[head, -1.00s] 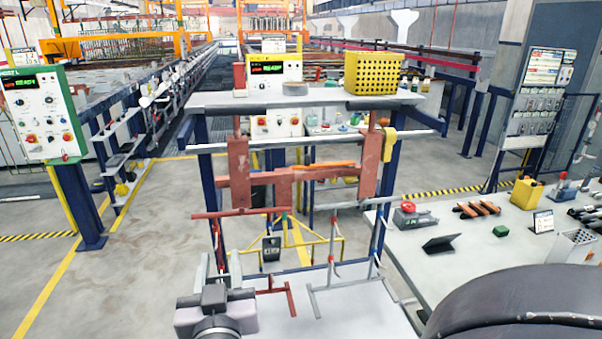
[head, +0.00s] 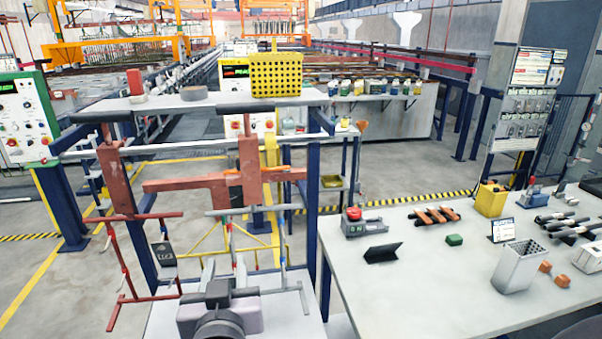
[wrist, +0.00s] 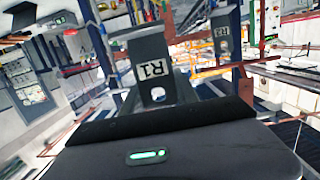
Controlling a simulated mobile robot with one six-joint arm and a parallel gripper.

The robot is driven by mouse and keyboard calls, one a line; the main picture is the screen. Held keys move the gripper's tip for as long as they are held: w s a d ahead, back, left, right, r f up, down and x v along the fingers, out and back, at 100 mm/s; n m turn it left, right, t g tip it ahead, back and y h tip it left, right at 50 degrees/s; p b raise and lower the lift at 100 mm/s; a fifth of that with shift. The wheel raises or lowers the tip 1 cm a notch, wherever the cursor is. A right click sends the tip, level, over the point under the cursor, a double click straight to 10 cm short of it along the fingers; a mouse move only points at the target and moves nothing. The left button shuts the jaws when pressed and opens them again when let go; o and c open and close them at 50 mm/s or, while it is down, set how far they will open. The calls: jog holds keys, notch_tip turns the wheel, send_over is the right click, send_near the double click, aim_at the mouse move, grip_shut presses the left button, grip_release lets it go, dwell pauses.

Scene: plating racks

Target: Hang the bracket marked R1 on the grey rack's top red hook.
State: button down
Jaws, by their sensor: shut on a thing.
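The bracket marked R1 (wrist: 152,68) is a dark grey plate with a white label and a hole, directly in front of the jaws in the wrist view. My gripper (wrist: 160,108) is shut on it. In the head view my gripper (head: 218,290) is low, in front of the racks, and the bracket's label cannot be read there. The grey rack (head: 262,209) hangs just behind and above it, with thin posts and small red and blue marks. Which mark is the top red hook is too small to tell.
A red rack (head: 146,217) hangs at left, with a dark tag (head: 163,254) near it. A second labelled bracket (wrist: 222,36) shows behind R1. A yellow perforated box (head: 276,75) stands on the shelf above. A white bench (head: 400,285) with tools is at right.

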aim_at(229, 231)
jog(key=shift+r+b+x, duration=0.2)
jog(key=shift+b+x, duration=0.1)
jog(key=shift+x, duration=1.85)
jog(key=shift+r+b+x, duration=0.2)
jog(key=shift+b+x, duration=0.05)
jog(key=shift+x, duration=1.95)
jog(key=shift+w, duration=0.25)
jog(key=shift+x, duration=0.8)
jog(key=shift+w, duration=0.1)
jog(key=shift+w+a+f+b, duration=0.2)
jog(key=shift+w+f+b, duration=0.1)
jog(key=shift+w+b, duration=0.25)
jog(key=shift+f, duration=0.1)
jog(key=shift+w+f+b, duration=0.15)
jog(key=shift+f+b, duration=0.05)
jog(key=shift+b, duration=0.1)
